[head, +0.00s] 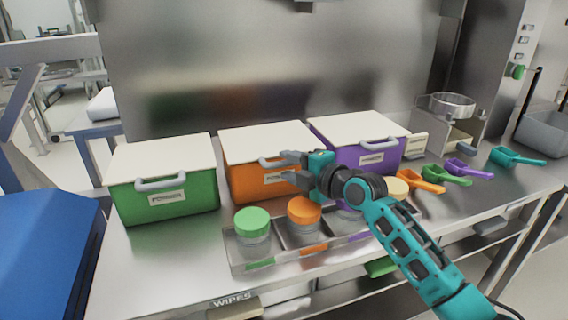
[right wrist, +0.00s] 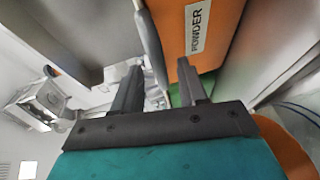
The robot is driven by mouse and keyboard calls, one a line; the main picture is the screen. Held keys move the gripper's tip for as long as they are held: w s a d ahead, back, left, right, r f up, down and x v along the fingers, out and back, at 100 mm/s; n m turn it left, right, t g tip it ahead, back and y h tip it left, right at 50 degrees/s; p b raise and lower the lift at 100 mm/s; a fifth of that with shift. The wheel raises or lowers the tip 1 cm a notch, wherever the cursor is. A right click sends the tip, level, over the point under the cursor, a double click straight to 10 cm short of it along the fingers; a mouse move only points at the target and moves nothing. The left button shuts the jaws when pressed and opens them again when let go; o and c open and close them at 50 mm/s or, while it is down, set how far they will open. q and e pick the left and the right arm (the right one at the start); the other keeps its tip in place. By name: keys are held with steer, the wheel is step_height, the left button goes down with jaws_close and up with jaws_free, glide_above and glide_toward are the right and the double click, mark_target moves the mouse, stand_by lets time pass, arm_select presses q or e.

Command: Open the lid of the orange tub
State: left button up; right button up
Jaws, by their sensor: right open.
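The orange tub (head: 243,182) stands in the middle of three tubs on the steel bench, its white lid (head: 262,139) closed, with a grey handle at the front. My right gripper (head: 286,167) is open in front of the tub, with its fingers close to the handle. In the right wrist view the open fingers (right wrist: 158,88) point toward the orange tub front (right wrist: 222,32) and the grey handle (right wrist: 149,38). I cannot tell whether they touch the handle. My left gripper is not in view.
A green tub (head: 190,205) stands to the left and a purple tub (head: 385,160) to the right, both lidded. A tray (head: 240,267) with jars, including a green-lidded jar (head: 252,222) and an orange-lidded jar (head: 304,212), sits in front. Coloured scoops (head: 445,175) lie at right.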

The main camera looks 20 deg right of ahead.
steer(key=shift+x, duration=1.3)
jaws_close()
steer(key=shift+f, duration=0.1)
